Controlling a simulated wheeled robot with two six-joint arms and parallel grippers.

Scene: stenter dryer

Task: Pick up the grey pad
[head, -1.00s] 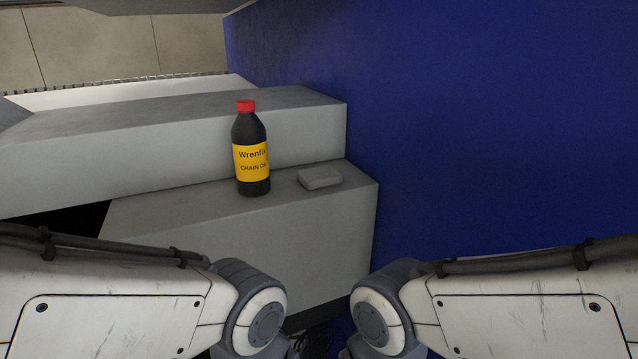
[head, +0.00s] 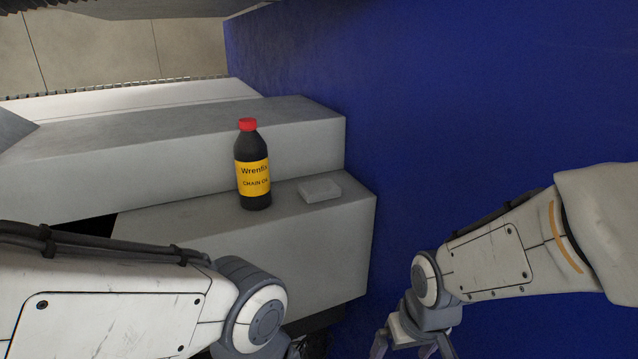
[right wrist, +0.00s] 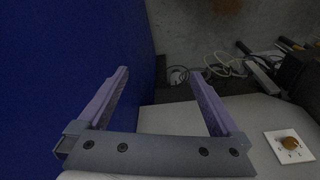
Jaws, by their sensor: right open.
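The grey pad (head: 319,190) is a small flat block lying on the lower grey step (head: 285,215), near its right end. It is not in the right wrist view. My right gripper (head: 412,349) is at the bottom of the head view, below and to the right of the pad and well apart from it. In the right wrist view its two fingers (right wrist: 158,80) are spread with nothing between them. My left arm shows at the lower left, but its gripper is out of view.
A black chain oil bottle (head: 254,165) with a red cap stands upright just left of the pad. A higher grey step (head: 190,140) rises behind. A blue wall (head: 480,110) closes the right side. The right wrist view shows cables (right wrist: 225,68) and a white plate with an orange knob (right wrist: 289,145).

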